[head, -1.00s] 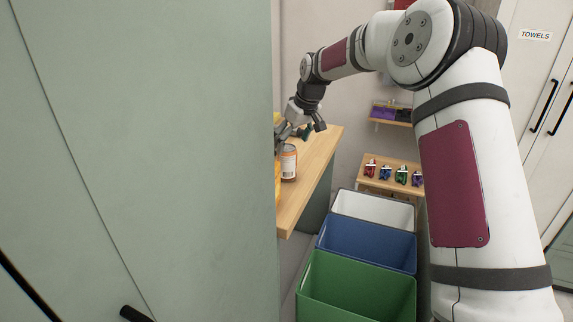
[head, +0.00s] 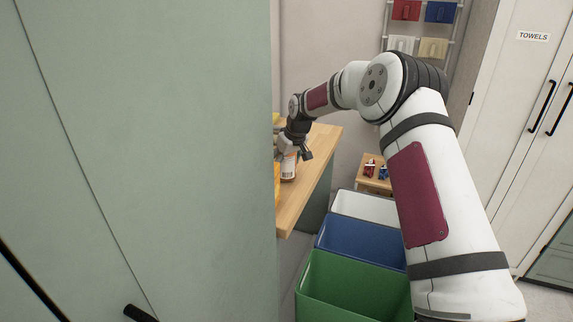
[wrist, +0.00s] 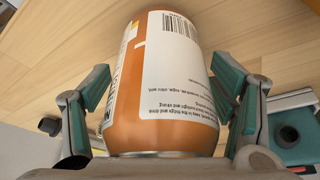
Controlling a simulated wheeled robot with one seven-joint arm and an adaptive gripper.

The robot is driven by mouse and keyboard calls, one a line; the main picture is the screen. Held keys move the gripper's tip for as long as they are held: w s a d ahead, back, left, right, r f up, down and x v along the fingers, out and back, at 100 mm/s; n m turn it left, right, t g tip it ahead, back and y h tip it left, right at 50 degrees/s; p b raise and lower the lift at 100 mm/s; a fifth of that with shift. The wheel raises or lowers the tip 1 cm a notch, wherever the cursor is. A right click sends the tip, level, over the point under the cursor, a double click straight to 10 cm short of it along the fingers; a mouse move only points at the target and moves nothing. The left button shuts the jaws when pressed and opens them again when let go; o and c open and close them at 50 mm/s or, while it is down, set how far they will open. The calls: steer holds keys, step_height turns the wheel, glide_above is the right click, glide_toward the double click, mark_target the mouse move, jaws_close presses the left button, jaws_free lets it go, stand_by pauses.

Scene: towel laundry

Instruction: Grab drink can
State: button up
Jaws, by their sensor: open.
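The orange drink can (head: 289,168) with a white label stands on the wooden counter (head: 317,165), partly hidden by my gripper in the head view. My gripper (head: 293,148) is at the can's upper part there. In the wrist view the can (wrist: 165,85) fills the middle of the picture. The open, teal-lined fingers of my gripper (wrist: 160,92) stand on either side of it. The left finger is close to the can's side and the right finger is near it too; I cannot tell whether either touches.
A teal and grey item (wrist: 297,130) lies right of the can in the wrist view. A large green cabinet panel (head: 140,150) hides the counter's left part. White (head: 372,207), blue (head: 360,245) and green (head: 350,290) bins stand below my arm.

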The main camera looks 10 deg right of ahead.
steer(key=c, duration=1.6)
steer(key=shift+r, duration=0.1)
steer(key=shift+r, duration=0.15)
